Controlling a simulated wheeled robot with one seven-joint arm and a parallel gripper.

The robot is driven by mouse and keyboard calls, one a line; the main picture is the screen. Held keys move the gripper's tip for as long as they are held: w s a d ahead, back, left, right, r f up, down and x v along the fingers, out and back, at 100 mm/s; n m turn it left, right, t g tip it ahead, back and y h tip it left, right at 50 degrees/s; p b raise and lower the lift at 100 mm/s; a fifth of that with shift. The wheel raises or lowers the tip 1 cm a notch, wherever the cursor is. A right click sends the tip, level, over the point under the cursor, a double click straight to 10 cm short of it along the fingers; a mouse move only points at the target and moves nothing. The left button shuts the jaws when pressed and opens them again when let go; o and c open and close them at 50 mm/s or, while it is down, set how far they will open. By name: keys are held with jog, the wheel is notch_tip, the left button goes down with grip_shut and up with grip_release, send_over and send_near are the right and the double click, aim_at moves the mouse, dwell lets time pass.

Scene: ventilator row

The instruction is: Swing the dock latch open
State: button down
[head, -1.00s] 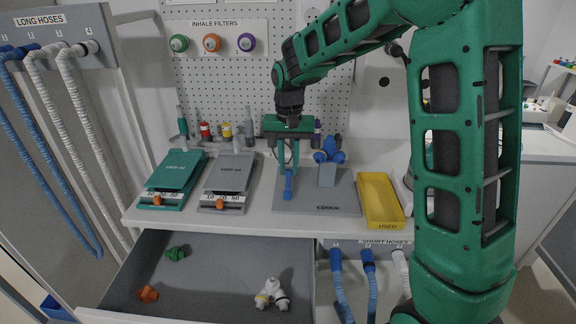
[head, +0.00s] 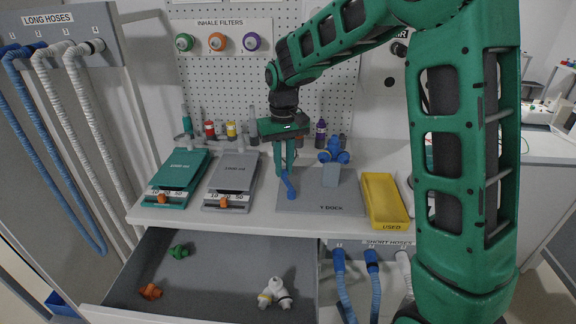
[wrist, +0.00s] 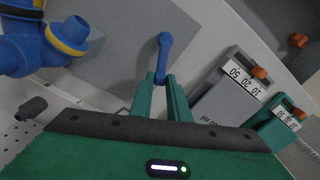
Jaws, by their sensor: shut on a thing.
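The dock (head: 310,205) is a flat grey plate marked "Y DOCK" on the counter. Its latch, a blue lever (wrist: 164,55), stands at the dock's left side; it also shows in the head view (head: 289,184). My gripper (head: 284,172) is over the dock's left part, fingers pointing down. In the wrist view, the green fingertips (wrist: 163,78) are closed around the near end of the blue lever. A blue Y-piece (wrist: 45,45) sits at the dock, with a grey block (head: 330,175) in front of it in the head view.
A yellow tray (head: 385,222) stands right of the dock. A teal test lung (head: 178,175) and a grey test lung (head: 232,180) lie to the left. Below is an open drawer (head: 225,250) with several connectors. Bottles stand behind, near the pegboard.

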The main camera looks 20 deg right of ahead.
jog(key=n, duration=0.1)
jog(key=a+n, duration=0.1)
jog(key=shift+s+a+n, duration=0.15)
jog(key=shift+a+n, duration=0.1)
jog(key=shift+n, duration=0.15)
jog(key=n, duration=0.1)
jog(key=a+n, duration=0.1)
jog(key=n, duration=0.1)
jog(key=shift+s+a+n, duration=0.3)
jog(key=shift+s, duration=0.1)
jog(key=n, duration=0.1)
jog(key=s+a+n, duration=0.1)
jog(key=shift+n, duration=0.3)
jog(key=shift+s+a+n, duration=0.2)
jog(key=shift+s+n, duration=0.15)
jog(key=shift+n, duration=0.5)
jog(key=shift+s+a+n, duration=0.15)
jog(key=shift+s+n, duration=0.15)
jog(key=shift+n, duration=0.55)
jog(key=c, duration=1.7)
grip_release()
